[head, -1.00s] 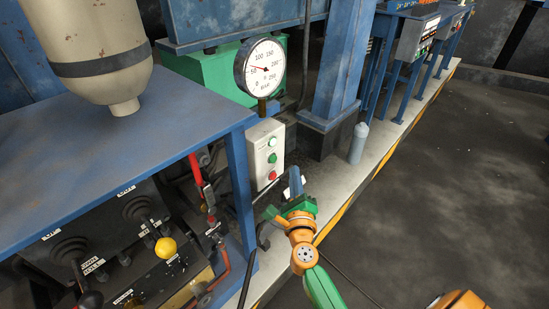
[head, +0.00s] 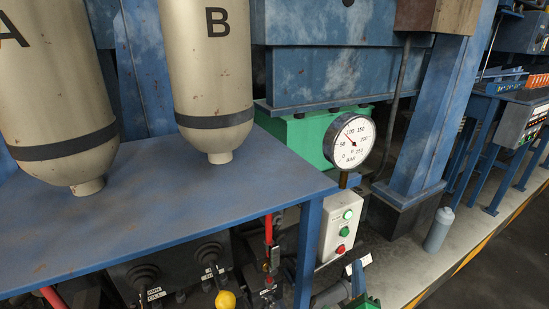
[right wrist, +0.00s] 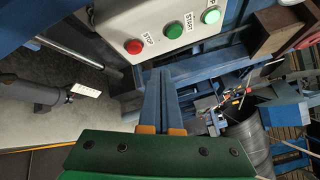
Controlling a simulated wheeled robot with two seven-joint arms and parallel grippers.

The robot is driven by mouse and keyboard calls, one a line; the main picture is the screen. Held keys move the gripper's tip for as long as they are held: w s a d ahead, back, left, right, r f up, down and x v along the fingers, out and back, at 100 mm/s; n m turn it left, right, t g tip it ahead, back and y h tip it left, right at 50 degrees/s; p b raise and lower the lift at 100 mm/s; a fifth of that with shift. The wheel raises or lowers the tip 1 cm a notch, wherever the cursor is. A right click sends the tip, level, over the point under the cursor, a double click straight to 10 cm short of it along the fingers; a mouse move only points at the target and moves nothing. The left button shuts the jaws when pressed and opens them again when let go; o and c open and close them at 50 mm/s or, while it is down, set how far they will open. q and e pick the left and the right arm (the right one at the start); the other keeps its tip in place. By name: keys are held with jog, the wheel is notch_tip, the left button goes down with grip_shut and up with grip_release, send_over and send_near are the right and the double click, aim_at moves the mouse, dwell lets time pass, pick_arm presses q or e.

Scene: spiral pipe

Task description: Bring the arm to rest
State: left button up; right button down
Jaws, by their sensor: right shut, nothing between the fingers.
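My right gripper (head: 358,279) shows at the bottom edge of the head view, mostly cut off, with its green body just below. In the right wrist view its two blue fingers (right wrist: 160,88) lie together, shut and empty. They are in front of the grey control box (right wrist: 165,25) with a red stop button and two green buttons. In the head view the same box (head: 336,230) is up and left of the gripper. No contact between them is clear. My left gripper is not in view.
A blue table (head: 150,215) fills the left, with two beige tanks above it, A (head: 55,110) and B (head: 210,80). A pressure gauge (head: 351,141) stands behind the control box. A grey pipe with a white tag (right wrist: 86,90) is left of the fingers. A grey bottle (head: 439,230) stands at right.

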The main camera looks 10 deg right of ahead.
jog(key=s+a+f+n+g+y, duration=0.2)
jog(key=s+a+f+n, duration=0.1)
jog(key=f+n, duration=0.4)
jog(key=s+a+f+n+g+y, duration=0.2)
jog(key=s+a+f+n+y, duration=0.15)
jog(key=f, duration=0.45)
jog(key=s+a+f+n+g+y, duration=0.2)
jog(key=s+a+f+n, duration=0.1)
jog(key=f+n, duration=0.4)
jog(key=s+a+f+n+g, duration=0.1)
jog(key=s+f+n+g, duration=0.35)
jog(key=s+f, duration=0.6)
jog(key=s+d+f+n+g, duration=0.15)
jog(key=s+n, duration=0.25)
jog(key=s, duration=0.4)
jog(key=s+d+f+n+g, duration=0.1)
jog(key=s+f+n+g, duration=0.2)
jog(key=s, duration=0.5)
notch_tip(320, 180, up, 15)
jog(key=s+n+p, duration=0.1)
jog(key=p, duration=1.3)
jog(key=shift+f+g+h+p, duration=0.2)
jog(key=shift+g+h+p, duration=0.1)
jog(key=shift+h+p, duration=0.1)
jog(key=shift+s, duration=0.1)
